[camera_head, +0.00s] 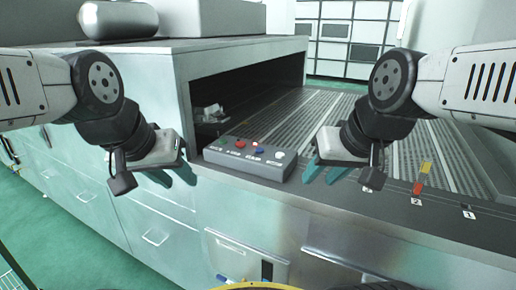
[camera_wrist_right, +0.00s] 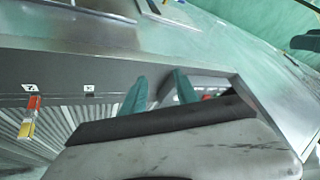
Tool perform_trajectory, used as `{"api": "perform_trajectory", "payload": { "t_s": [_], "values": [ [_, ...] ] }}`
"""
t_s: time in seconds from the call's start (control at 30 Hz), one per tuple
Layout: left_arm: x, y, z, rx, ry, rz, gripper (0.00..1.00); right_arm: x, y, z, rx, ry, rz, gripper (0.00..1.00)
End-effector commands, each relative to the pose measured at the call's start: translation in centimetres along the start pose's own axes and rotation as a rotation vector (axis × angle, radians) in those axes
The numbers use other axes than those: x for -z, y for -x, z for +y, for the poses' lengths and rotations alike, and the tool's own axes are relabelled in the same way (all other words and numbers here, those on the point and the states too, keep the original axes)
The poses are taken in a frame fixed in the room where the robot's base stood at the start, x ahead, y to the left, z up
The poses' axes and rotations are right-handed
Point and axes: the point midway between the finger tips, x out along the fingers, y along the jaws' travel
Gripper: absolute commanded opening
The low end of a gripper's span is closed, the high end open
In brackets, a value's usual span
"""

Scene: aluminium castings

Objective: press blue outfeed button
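A grey control box (camera_head: 238,166) with a row of buttons sits on the front ledge of the machine in the head view. Its blue button (camera_head: 259,149) is near the middle, between a red button (camera_head: 240,143) and a white one (camera_head: 279,155). My right gripper (camera_head: 322,173) has teal fingers spread apart and empty, just right of the box. In the right wrist view its fingers (camera_wrist_right: 158,92) stand apart, with part of the box (camera_wrist_right: 208,82) behind them, mostly hidden. My left gripper (camera_head: 174,175) is open and empty, left of the box, by the cabinet front.
A ribbed conveyor bed (camera_head: 300,112) runs back under a metal hood (camera_head: 235,53). A red and yellow piece (camera_head: 420,182) stands on the ledge at right, near numbered labels. A shiny casting (camera_head: 204,110) lies inside the opening.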

Motion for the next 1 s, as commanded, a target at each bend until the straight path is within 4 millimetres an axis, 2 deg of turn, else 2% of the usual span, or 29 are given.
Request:
{"api": "perform_trajectory", "payload": {
  "t_s": [0.03, 0.17, 0.2, 1.0],
  "values": [
    [0.0, 0.0, 0.0, 0.0, 0.0, 0.0, 0.38, 0.0, 0.0, 0.0, 0.0, 0.0, 0.0, 0.28],
    [0.0, 0.0, 0.0, 0.0, 0.0, 0.0, 0.38, 0.0, 0.0, 0.0, 0.0, 0.0, 0.0, 0.03],
    [0.0, 0.0, 0.0, 0.0, 0.0, 0.0, 0.38, 0.0, 0.0, 0.0, 0.0, 0.0, 0.0, 0.0],
    [0.0, 0.0, 0.0, 0.0, 0.0, 0.0, 0.38, 0.0, 0.0, 0.0, 0.0, 0.0, 0.0, 0.0]
  ]
}}
